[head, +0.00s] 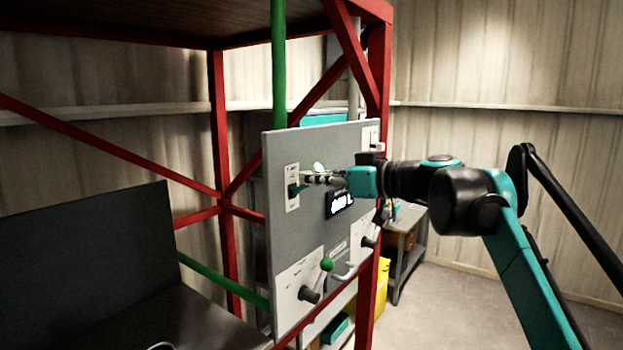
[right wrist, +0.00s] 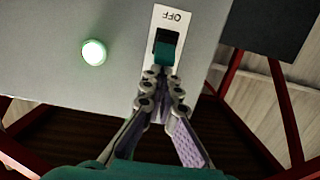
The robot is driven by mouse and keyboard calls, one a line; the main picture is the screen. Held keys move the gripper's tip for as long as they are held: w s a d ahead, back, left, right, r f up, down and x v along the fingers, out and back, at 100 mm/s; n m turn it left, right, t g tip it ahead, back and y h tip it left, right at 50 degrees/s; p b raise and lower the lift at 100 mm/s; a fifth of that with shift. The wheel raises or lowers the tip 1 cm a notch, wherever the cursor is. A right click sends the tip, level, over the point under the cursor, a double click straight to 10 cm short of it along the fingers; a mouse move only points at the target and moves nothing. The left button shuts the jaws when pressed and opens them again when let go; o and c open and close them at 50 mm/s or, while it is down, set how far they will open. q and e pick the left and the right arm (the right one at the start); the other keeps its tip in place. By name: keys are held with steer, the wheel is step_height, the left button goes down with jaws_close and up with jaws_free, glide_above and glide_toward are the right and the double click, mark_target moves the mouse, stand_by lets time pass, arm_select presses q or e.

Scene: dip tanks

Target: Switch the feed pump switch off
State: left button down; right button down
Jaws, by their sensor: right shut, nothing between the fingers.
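The switch (right wrist: 165,48) is a teal and black rocker on a white plate, with "OFF" printed upside down above it in the right wrist view. Its teal part lies at the side away from that label. In the head view the switch plate (head: 292,202) is on the left of the grey panel (head: 300,230). My right gripper (right wrist: 166,76) is shut and empty, its fingertips at the teal end of the rocker. Contact cannot be told. In the head view this gripper (head: 304,183) reaches the plate from the right. My left gripper is out of view.
A lit pale green lamp (right wrist: 94,52) sits beside the switch. The panel also carries a digital display (head: 340,204), a green-knobbed lever (head: 327,265) and another switch (head: 371,138). Red frame posts (head: 219,130) and a green pipe (head: 279,70) stand around it.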

steer(key=shift+f+b, duration=0.25)
steer(key=shift+b, duration=0.1)
